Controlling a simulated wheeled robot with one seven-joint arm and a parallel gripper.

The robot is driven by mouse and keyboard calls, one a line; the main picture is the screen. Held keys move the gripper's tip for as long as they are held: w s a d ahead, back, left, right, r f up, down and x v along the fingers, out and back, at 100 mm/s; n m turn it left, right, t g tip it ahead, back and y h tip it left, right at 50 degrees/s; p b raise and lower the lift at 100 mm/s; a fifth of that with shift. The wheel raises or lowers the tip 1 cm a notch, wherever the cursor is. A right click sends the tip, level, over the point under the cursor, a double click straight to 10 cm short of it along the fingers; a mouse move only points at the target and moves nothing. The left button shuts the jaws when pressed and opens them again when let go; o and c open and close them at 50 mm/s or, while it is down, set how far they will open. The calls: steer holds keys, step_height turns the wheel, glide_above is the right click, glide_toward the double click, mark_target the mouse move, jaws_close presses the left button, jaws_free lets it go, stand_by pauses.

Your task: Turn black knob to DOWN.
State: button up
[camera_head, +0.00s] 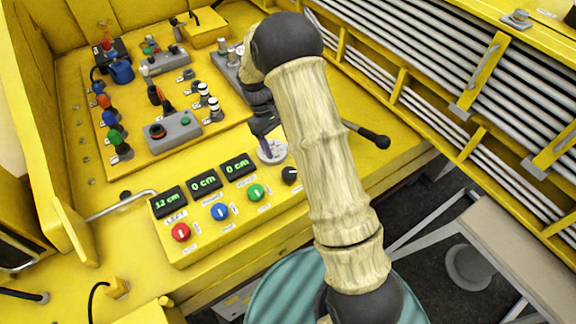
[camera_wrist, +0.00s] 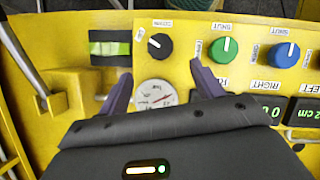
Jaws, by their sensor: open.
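The black knob (camera_head: 290,176) sits at the right end of the row of knobs on the yellow panel, partly beside my arm in the head view. In the wrist view the black knob (camera_wrist: 159,46) is just beyond the fingertips, with a small pale mark on its upper left and a label above it too small to read. My gripper (camera_wrist: 160,72) is open, its two purple fingers apart with nothing between them, pointing toward the knob without visibly touching it. In the head view my gripper (camera_head: 267,147) is over the panel, up and left of the knob, largely hidden.
A round white gauge (camera_wrist: 155,93) lies between the fingers' lines. A green knob (camera_head: 256,193), blue knob (camera_head: 220,211) and red knob (camera_head: 181,232) stand left of the black knob. A black-tipped lever (camera_head: 373,138) sticks out to the right.

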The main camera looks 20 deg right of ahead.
mark_target(289, 172)
steer(key=p+x, duration=0.3)
steer(key=x, duration=0.7)
steer(key=shift+s+d+f, duration=0.1)
steer(key=shift+s+f, duration=0.05)
steer(key=c, duration=1)
